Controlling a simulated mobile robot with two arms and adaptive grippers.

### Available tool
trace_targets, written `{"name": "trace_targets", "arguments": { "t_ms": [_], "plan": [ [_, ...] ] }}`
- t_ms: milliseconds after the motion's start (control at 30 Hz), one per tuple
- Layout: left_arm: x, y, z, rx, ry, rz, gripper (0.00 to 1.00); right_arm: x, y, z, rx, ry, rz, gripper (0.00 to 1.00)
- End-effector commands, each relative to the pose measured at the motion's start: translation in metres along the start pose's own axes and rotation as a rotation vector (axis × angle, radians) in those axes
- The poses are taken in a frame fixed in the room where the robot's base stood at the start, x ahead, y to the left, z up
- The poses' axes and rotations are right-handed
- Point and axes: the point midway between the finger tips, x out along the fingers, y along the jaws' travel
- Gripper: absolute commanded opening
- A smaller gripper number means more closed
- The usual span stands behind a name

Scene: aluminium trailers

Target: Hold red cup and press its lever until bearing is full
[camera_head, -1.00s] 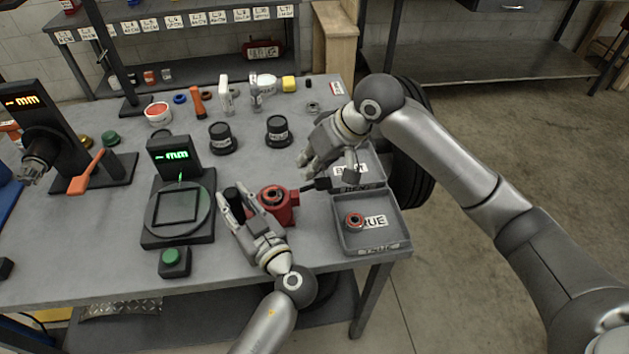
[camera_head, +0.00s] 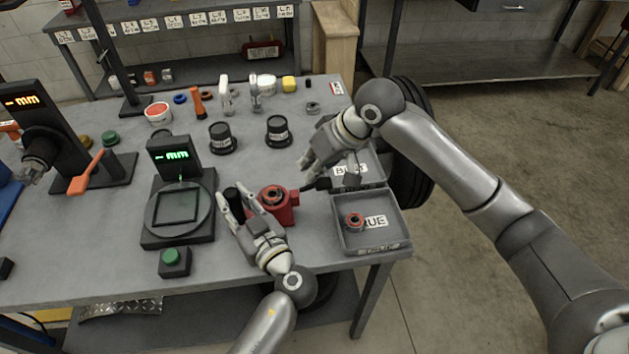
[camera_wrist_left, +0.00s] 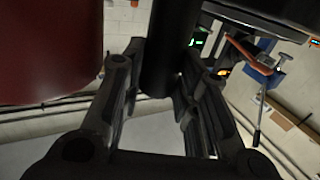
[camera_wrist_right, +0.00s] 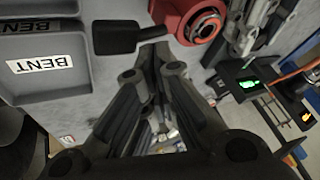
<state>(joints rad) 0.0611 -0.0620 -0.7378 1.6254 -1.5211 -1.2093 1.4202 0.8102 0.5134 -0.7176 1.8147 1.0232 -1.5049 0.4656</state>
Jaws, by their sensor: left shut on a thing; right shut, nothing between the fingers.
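The red cup (camera_head: 278,208) stands on the grey table, with a ring-shaped bearing (camera_head: 273,195) in its top. The cup's black handle (camera_head: 236,206) is on its left and its black lever (camera_head: 318,184) sticks out right. My left gripper (camera_head: 239,200) is shut on the handle, which shows between the fingers in the left wrist view (camera_wrist_left: 168,50). My right gripper (camera_head: 311,169) is shut and empty, just above and beside the lever. In the right wrist view, the lever (camera_wrist_right: 118,38) lies left of my fingertips; I cannot tell whether they touch.
A grey tray labelled TRUE (camera_head: 345,240) holds a reddish bearing (camera_head: 355,221). The BENT tray (camera_head: 372,166) lies behind it, partly under my right gripper. A measuring device (camera_head: 160,230) with a green display and a green button (camera_head: 173,258) stand to the left.

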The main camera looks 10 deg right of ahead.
Motion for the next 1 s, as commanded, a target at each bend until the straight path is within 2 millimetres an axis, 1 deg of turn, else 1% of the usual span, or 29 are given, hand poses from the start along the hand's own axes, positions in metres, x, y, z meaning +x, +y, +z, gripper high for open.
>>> {"name": "trace_targets", "arguments": {
  "t_ms": [1000],
  "plan": [
    [0.0001,-0.0001,0.0,-0.001,0.0,0.0,0.0,0.0081,0.006,0.0063,0.002,-0.004,0.002,0.0]
  ]
}}
